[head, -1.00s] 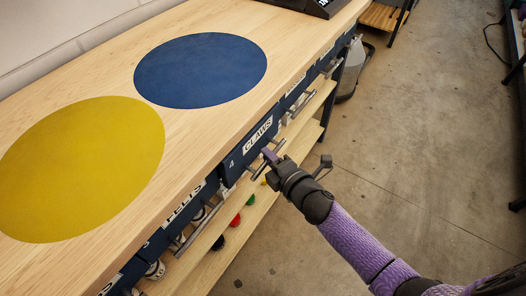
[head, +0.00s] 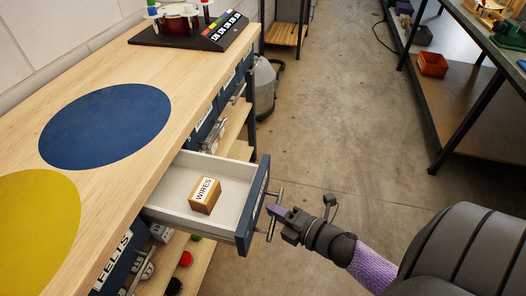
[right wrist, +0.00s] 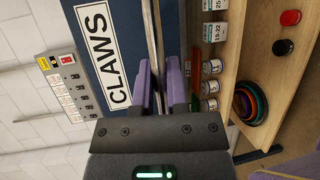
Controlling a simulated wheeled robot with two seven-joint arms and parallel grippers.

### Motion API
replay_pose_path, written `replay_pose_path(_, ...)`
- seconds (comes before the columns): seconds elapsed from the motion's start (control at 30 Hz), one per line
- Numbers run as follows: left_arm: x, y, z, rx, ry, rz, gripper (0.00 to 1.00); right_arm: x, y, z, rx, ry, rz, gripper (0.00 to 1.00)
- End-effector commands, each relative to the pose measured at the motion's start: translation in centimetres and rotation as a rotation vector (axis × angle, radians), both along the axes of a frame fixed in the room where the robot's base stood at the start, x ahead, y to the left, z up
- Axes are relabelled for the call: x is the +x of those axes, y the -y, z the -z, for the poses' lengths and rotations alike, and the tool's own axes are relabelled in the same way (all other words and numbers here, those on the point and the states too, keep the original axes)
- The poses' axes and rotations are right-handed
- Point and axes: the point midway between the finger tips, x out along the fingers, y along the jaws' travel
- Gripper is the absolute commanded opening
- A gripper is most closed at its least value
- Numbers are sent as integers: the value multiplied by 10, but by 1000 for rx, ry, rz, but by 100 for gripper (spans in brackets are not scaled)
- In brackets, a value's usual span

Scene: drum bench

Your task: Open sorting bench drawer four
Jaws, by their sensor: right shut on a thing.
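Drawer four (head: 247,228) stands pulled out from the bench in the head view, its pale inside showing. A wooden block labelled WIRES (head: 204,195) sits in it. In the right wrist view its blue front carries a white CLAWS label (right wrist: 103,55). My right gripper (head: 274,212) is shut on the bar handle (head: 277,196) at the drawer's front. In the right wrist view the purple fingers (right wrist: 158,88) lie on both sides of the metal bar (right wrist: 152,25). My left gripper is in neither view.
The bench top (head: 150,178) carries a blue disc (head: 105,127), a yellow disc (head: 35,225) and a black panel (head: 215,32). A lower shelf with jars runs beneath. The floor to the right is clear up to another bench (head: 478,100).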

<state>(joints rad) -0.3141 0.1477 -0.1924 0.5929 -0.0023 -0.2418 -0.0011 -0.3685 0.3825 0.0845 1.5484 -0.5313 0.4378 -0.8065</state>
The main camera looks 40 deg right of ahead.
Motion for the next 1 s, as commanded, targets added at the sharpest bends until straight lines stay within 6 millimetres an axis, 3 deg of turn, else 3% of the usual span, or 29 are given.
replay_pose_path(0.53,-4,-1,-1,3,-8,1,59,-7,5,1,0,-3,0,0)
replay_pose_path(0.57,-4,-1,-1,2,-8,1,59,-7,5,1,0,-3,0,23)
replay_pose_path(0.7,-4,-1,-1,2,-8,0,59,-6,5,1,0,-2,0,52)
replay_pose_path(1.0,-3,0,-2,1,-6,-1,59,-9,5,0,1,-1,1,52)
